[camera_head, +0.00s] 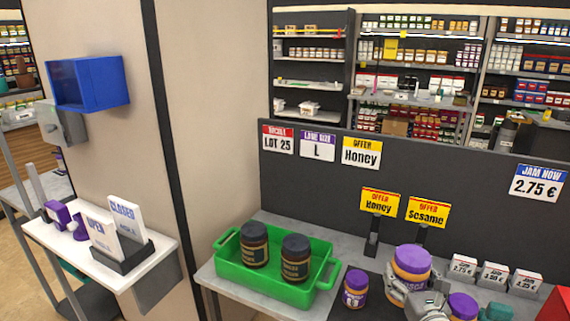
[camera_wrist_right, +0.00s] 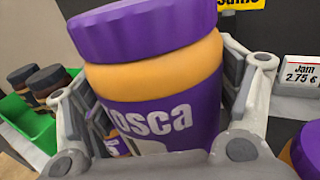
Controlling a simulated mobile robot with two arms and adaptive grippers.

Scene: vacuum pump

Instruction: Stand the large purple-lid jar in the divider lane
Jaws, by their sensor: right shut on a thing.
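The large purple-lid jar (camera_head: 411,262) has an amber body and a purple label; it also fills the middle of the right wrist view (camera_wrist_right: 155,75). My right gripper (camera_head: 414,289) is shut on its sides, with a grey finger on each side in the wrist view. The jar looks nearly upright. Its base is hidden, so I cannot tell whether it touches the counter. Two black sign posts, Honey (camera_head: 372,237) and Sesame (camera_head: 421,236), stand behind it. I cannot clearly make out the divider lane. My left gripper is not in view.
Smaller purple-lid jars stand left (camera_head: 355,289) and right (camera_head: 462,307) of the gripper. A green tray (camera_head: 285,291) with two dark-lid jars is farther left. White price blocks (camera_head: 494,275) stand at right. A dark panel (camera_head: 310,190) rises behind the counter.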

